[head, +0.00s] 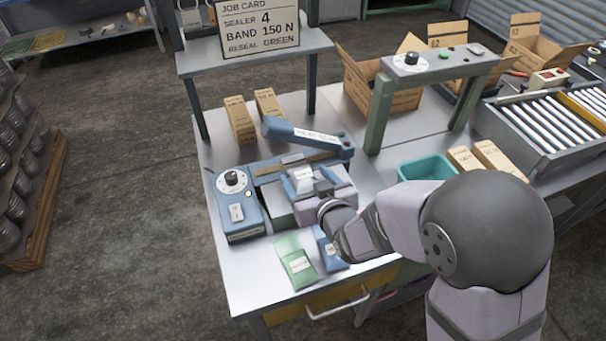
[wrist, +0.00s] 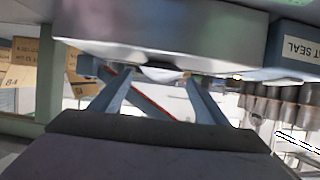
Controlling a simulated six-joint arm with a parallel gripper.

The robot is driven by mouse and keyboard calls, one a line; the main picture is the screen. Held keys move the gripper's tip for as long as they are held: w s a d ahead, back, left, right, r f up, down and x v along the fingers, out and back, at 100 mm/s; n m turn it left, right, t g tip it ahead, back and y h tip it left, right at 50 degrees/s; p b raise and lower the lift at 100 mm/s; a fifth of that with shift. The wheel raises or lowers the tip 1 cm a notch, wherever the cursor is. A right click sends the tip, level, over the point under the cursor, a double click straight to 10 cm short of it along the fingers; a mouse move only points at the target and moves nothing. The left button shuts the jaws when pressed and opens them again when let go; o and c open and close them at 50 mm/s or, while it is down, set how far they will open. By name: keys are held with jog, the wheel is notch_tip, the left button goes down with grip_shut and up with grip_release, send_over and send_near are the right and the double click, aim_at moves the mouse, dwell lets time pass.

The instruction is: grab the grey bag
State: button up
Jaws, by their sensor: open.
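A pale grey bag (head: 303,179) with a white label sits at the front of the blue heat sealer (head: 268,170), partly hidden by my gripper. My gripper (head: 302,172) is open at the sealer, with its fingers around or beside the bag; I cannot tell whether they touch it. In the wrist view my gripper's two fingers (wrist: 160,92) are spread apart. A pale strip (wrist: 165,75), perhaps the bag, shows between their tips below a grey block. A green bag (head: 293,262) and a blue bag (head: 327,247) lie on the bench in front.
The blue control box (head: 237,205) stands left of the sealer. The sealer's raised blue arm (head: 300,135) is behind my gripper. A teal bin (head: 425,170) and a green-grey frame (head: 379,110) stand to the right. The bench's front left is clear.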

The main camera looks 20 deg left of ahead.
aim_at(301, 173)
jog(key=shift+p+x, duration=0.35)
jog(key=shift+x, duration=1.15)
jog(key=c, duration=1.3)
jog(key=shift+r+p, duration=1.15)
jog(key=shift+r, duration=0.55)
jog(key=shift+s+a+r, duration=0.1)
jog(key=shift+s+r, duration=0.1)
jog(key=s+a+p, duration=0.6)
jog(key=s+a, duration=1.6)
jog(key=shift+a, duration=0.15)
